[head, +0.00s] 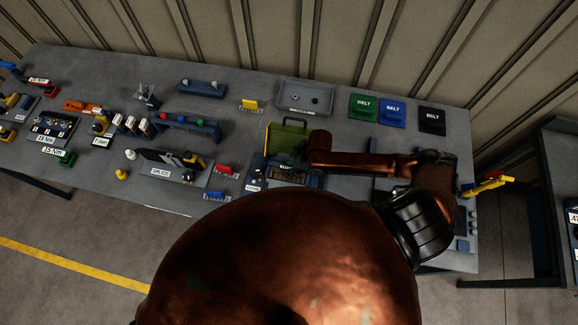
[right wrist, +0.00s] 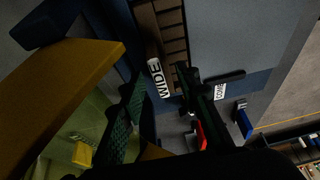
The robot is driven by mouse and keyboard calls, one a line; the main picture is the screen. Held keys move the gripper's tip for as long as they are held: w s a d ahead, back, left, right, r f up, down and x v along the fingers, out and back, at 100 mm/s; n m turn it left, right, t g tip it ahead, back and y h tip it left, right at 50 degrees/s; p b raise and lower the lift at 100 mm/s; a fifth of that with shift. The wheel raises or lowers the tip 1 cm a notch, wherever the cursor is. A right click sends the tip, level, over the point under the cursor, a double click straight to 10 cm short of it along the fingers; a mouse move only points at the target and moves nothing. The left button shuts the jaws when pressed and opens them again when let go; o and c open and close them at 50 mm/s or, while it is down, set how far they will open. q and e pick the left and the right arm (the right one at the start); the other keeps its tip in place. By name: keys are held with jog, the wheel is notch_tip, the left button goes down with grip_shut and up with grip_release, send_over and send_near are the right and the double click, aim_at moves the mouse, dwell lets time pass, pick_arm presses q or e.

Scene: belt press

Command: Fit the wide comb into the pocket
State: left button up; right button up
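A brown slotted strip (head: 285,177), which I take to be the wide comb, lies in the dark blue press base near the table's front edge. In the right wrist view the strip (right wrist: 171,32) shows with a white "WIDE" label (right wrist: 158,78) at its end. I cannot tell whether it is fully seated in the pocket. The olive-green press lid (head: 285,138) stands raised behind it. My right gripper (head: 304,158) is beside the lid, partly hidden by its own wrist. In the right wrist view its fingers (right wrist: 160,108) are apart, with nothing visible between them. My left gripper is not in view.
A "COMB" label (head: 253,188) is left of the base. A red block (head: 223,170) and a blue block (head: 215,195) lie beyond it. A grey tray (head: 305,97) and green, blue and black "BELT" pieces (head: 392,112) are at the back. My arm hides the front.

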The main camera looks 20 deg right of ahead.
jog(key=shift+p+v, duration=1.85)
jog(key=shift+v, duration=0.05)
jog(key=shift+p+v, duration=0.4)
jog(key=shift+v, duration=0.75)
